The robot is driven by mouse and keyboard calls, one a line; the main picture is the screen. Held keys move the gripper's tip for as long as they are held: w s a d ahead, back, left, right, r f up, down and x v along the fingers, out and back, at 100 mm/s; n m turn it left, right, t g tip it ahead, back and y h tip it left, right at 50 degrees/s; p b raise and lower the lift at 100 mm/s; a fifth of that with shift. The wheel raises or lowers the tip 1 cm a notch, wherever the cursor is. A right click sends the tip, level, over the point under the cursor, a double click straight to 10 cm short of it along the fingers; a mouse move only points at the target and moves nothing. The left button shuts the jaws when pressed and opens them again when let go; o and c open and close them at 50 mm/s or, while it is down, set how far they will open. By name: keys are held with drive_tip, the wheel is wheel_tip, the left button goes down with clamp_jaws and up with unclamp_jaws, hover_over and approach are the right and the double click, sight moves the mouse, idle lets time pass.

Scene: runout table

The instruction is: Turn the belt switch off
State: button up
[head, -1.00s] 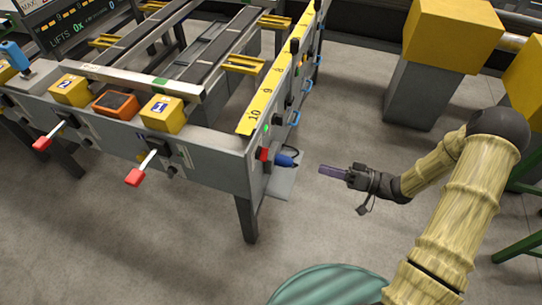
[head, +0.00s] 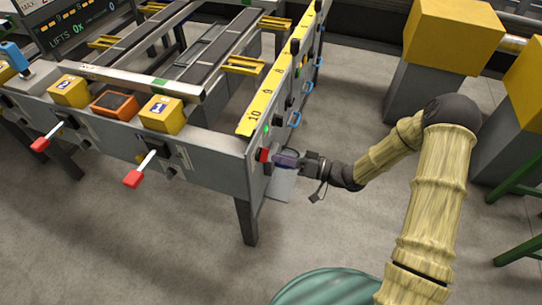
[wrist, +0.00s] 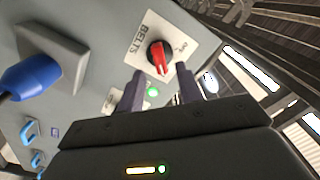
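The belt switch (wrist: 160,58) is a red knob on a black round base, on a white plate marked BELTS on the grey panel. In the head view a red knob (head: 263,155) shows on the table's end panel, just left of my fingertips. My gripper (wrist: 160,70) is open, with one finger on each side of the knob's line and the tips just short of or beside it. I cannot tell whether they touch it. In the head view my gripper (head: 278,159) is close to the panel. A green lamp (wrist: 153,92) is lit between my fingers.
A blue plug (wrist: 30,78) on a grey socket sticks out left of the switch in the wrist view. Blue handles (wrist: 30,132) are lower left. The floor in front is clear.

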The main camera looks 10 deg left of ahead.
sight(262, 155)
drive_tip(key=a, duration=0.3)
drive_tip(key=shift+w+a, duration=0.15)
drive_tip(key=shift+a, duration=0.2)
drive_tip(key=shift+c, duration=0.2)
clamp_jaws()
